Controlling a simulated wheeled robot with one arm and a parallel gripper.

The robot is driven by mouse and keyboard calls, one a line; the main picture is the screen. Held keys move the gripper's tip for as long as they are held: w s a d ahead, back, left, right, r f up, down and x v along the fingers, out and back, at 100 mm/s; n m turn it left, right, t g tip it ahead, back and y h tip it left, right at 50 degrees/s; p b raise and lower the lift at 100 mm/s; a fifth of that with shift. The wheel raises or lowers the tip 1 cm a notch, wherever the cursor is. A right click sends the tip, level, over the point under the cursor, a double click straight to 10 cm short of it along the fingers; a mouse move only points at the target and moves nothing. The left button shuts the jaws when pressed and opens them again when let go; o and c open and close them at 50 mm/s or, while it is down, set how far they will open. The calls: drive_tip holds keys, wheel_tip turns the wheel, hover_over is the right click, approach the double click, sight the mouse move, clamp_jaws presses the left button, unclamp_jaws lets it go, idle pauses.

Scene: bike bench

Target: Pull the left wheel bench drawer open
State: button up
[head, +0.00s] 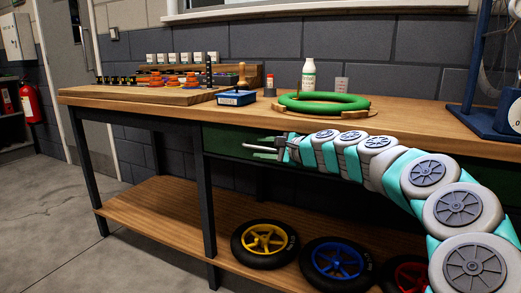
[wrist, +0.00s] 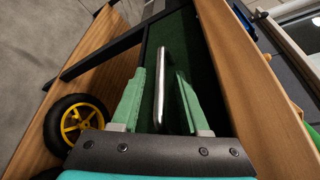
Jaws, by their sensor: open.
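The drawer with a dark green front (head: 222,142) sits under the bench top, and no gap shows around it. In the wrist view the green front (wrist: 182,42) carries a silver bar handle (wrist: 161,80). My gripper (head: 268,146) is at the drawer front, reaching in from the right. In the wrist view my gripper (wrist: 159,88) is open, with one pale green finger on each side of the handle. The fingers look apart from the bar. Whether the fingertips touch the front cannot be told.
The wooden bench top (head: 420,122) overhangs the drawer and holds a green ring (head: 324,102), a blue box (head: 236,98) and a blue stand (head: 490,122). A lower shelf (head: 150,205) bears a yellow wheel (head: 265,241) and a blue wheel (head: 338,261). A dark leg (head: 205,210) stands left of my gripper. The left floor is clear.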

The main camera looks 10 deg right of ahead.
drive_tip(key=shift+w+a+f, duration=0.1)
drive_tip(key=shift+w+a, duration=0.2)
drive_tip(key=shift+w, duration=0.15)
clamp_jaws()
idle(1.2)
